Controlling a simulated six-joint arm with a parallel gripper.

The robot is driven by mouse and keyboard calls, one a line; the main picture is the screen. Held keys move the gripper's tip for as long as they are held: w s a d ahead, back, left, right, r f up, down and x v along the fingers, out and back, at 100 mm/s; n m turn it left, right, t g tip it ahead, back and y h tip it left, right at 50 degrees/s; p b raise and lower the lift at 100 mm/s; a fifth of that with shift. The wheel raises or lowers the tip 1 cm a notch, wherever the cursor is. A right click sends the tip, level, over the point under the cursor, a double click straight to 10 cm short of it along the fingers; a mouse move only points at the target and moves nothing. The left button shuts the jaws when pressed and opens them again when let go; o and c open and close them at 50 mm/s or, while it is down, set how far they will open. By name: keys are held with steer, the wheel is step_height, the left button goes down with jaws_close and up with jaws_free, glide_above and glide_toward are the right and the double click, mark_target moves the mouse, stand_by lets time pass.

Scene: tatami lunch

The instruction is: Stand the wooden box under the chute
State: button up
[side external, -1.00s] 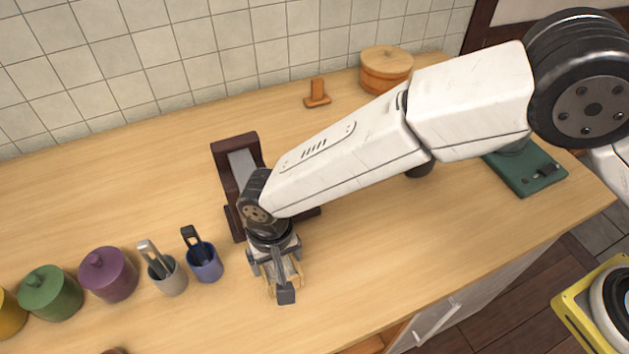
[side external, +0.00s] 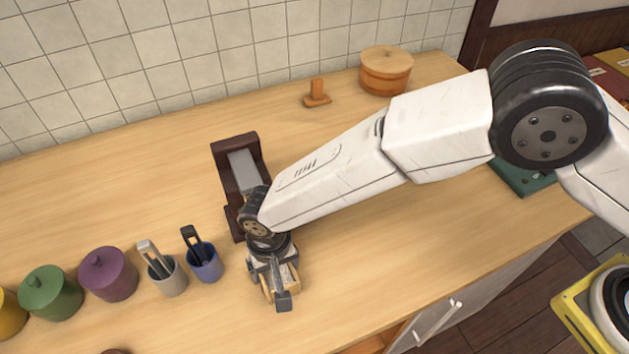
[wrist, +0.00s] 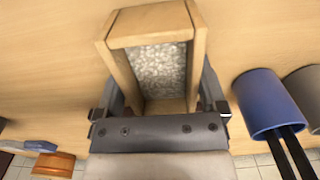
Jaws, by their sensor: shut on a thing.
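The wooden box (side external: 292,278) is pale wood and partly hidden by my gripper in the side view. In the wrist view the box (wrist: 115,55) shows an open face with a speckled grey-white inside. My gripper (side external: 272,284) is shut on the box, with fingers on both sides of it in the wrist view (wrist: 160,105). The chute (side external: 241,160) is a dark brown frame with a grey slide, behind my gripper. Its lower end is hidden by my arm. I cannot tell whether the box touches the counter.
A blue cup (side external: 206,264) and a grey cup (side external: 170,281), both holding utensils, stand close left of my gripper. Purple (side external: 108,277) and green (side external: 50,296) lidded pots stand farther left. A wooden tub (side external: 386,72) and small wooden stand (side external: 317,95) are at the back. Counter right of the gripper is clear.

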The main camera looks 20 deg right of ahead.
steer(key=shift+f, duration=0.1)
steer(key=o, duration=1.1)
steer(key=shift+c, duration=0.2)
step_height(320, 180, up, 12)
